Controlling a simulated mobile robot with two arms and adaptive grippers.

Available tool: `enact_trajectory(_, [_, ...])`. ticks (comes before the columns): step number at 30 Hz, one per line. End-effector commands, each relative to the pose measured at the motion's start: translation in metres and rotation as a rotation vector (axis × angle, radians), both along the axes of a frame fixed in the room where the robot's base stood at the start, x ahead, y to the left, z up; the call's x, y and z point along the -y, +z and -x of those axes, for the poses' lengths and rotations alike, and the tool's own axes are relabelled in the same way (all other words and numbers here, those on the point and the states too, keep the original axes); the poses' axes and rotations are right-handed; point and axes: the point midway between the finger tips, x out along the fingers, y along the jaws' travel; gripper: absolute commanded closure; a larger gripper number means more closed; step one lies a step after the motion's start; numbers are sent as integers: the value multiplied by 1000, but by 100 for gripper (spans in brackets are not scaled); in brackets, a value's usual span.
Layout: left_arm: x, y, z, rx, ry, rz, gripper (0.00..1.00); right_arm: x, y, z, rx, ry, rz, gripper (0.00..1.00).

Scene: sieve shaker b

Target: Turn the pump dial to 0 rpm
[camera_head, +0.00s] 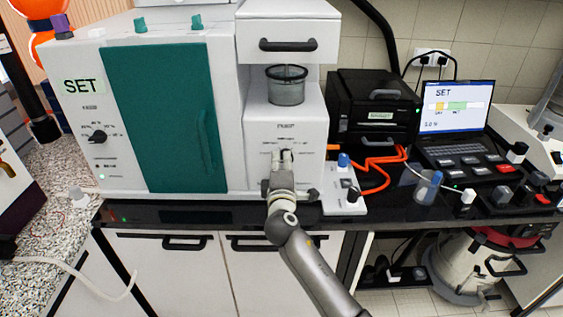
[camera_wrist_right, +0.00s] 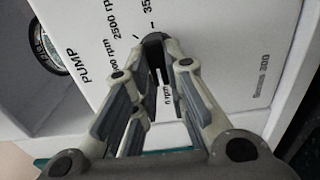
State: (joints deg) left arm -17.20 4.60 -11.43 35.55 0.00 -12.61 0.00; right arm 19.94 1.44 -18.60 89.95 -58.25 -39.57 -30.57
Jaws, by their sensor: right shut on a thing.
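The white pump housing (camera_head: 312,118) stands in the middle of the head view, with printed rpm marks on its front. My right gripper (camera_head: 286,156) is at that front and hides the dial there. In the right wrist view the pump dial (camera_wrist_right: 154,38) is a small dark knob between the fingertips of my right gripper (camera_wrist_right: 160,48), which is shut on it. The marks "2500 rpm" and "PUMP" show to its left in that view. Which mark the dial points to cannot be told. My left gripper is not in view.
To the left is a white cabinet with a teal door (camera_head: 155,115) and another dial (camera_head: 97,137). A black device (camera_head: 372,105), orange tubes and a laptop (camera_head: 456,108) are to the right.

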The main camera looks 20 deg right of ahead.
Motion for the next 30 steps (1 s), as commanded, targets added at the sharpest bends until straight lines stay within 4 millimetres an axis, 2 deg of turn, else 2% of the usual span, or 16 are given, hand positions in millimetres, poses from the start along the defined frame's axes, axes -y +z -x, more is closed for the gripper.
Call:
enact_trajectory(4, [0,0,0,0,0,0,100,2,4,-1,6,-4,6,100])
enact_trajectory(5, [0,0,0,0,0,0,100,2,4,-1,6,-4,6,83])
enact_trajectory(9, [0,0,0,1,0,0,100,2,3,-1,5,-4,5,65])
enact_trajectory(21, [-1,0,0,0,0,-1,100,-1,0,5,1,-2,1,65])
enact_trajectory(26, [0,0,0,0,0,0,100,-8,0,26,1,1,-1,65])
enact_trajectory(30, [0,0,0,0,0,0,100,-16,0,56,1,0,0,65])
